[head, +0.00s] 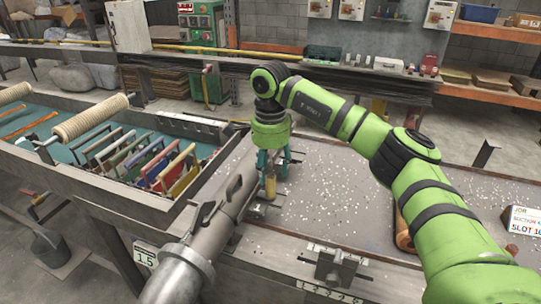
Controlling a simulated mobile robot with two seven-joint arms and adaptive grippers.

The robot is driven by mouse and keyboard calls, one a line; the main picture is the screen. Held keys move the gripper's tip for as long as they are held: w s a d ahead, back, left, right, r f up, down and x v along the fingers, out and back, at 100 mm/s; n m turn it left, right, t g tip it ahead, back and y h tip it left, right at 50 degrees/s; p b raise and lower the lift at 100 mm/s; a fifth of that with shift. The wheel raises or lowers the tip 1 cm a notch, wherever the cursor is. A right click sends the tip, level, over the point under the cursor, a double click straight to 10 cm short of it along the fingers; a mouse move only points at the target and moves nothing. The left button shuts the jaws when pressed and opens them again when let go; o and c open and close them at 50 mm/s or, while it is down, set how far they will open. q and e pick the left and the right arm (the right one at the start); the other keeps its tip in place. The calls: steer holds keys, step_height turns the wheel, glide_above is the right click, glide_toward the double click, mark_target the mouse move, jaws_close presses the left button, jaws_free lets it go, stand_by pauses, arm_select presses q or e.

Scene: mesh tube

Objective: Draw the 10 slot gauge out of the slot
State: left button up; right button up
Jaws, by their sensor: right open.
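A slim yellow handle (270,187), which looks like the slot gauge's, stands upright near the end of a grey metal tube (215,230). Its lower end and the slot are too small to make out. My right gripper (271,176) points down over it, with its teal fingers spread on either side of the handle. The gripper is open, and I cannot tell whether a finger touches the handle. My left gripper is out of view.
Several gauges with coloured handles (163,165) stand in a metal-walled tray (75,187) at the left. A clamp-like block (337,266) sits at the bench's front edge. A job card (524,221) reads slot 10. White chips litter the bench (340,195).

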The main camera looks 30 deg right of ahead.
mark_target(271, 177)
step_height(271, 177, down, 3)
steer(key=shift+s+f+p, duration=0.1)
steer(key=shift+f+p, duration=0.05)
steer(key=shift+p, duration=0.4)
steer(key=shift+f, duration=0.45)
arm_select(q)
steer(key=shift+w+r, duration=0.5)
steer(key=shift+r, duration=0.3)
arm_select(e)
jaws_close()
